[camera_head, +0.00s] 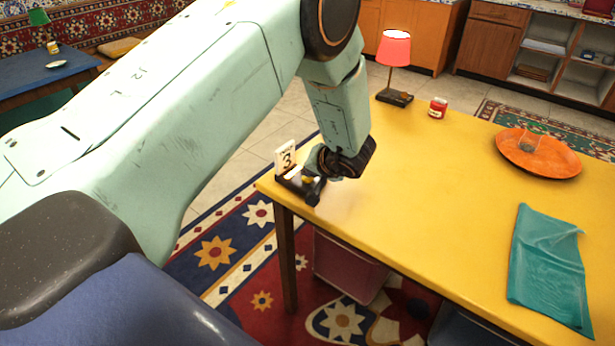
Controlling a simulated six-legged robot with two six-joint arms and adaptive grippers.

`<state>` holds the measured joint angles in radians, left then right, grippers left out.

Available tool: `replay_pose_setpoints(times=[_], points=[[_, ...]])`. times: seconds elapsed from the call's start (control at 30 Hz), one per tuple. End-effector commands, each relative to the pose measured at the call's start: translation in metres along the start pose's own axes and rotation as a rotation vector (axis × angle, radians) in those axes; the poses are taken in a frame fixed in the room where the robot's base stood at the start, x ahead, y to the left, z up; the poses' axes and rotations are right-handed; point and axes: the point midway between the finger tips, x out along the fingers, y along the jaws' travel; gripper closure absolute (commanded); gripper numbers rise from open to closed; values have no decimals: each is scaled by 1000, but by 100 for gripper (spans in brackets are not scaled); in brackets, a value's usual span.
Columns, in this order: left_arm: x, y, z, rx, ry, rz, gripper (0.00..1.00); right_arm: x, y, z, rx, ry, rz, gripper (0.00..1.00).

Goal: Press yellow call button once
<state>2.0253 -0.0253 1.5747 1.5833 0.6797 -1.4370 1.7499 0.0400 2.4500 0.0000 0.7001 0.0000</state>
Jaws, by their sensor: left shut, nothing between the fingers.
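The yellow call button (308,180) shows as a small yellow patch on a dark stand (288,184) at the near left corner of the yellow table. A white card (286,158) with the number 3 stands upright on the same stand. My left gripper (328,167) is shut and empty, dark, just right of the button and very close to it. Whether it touches the button I cannot tell. The gripper partly hides the right side of the stand. My right gripper is not in view.
A red-shaded lamp (394,48) and a red jar (438,108) stand at the table's far left edge. An orange plate (538,155) and a teal cloth (548,265) lie to the right. The middle of the yellow table (430,200) is clear.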

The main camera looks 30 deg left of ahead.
Motion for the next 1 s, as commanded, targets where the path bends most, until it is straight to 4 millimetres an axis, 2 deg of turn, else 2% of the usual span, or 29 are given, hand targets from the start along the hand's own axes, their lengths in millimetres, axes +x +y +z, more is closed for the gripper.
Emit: replay_pose_setpoints(times=[0.73,1.0], points=[[3,2,3,1,-2,0,100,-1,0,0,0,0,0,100],[-2,-2,-1,1,-2,0,100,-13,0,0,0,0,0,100]])
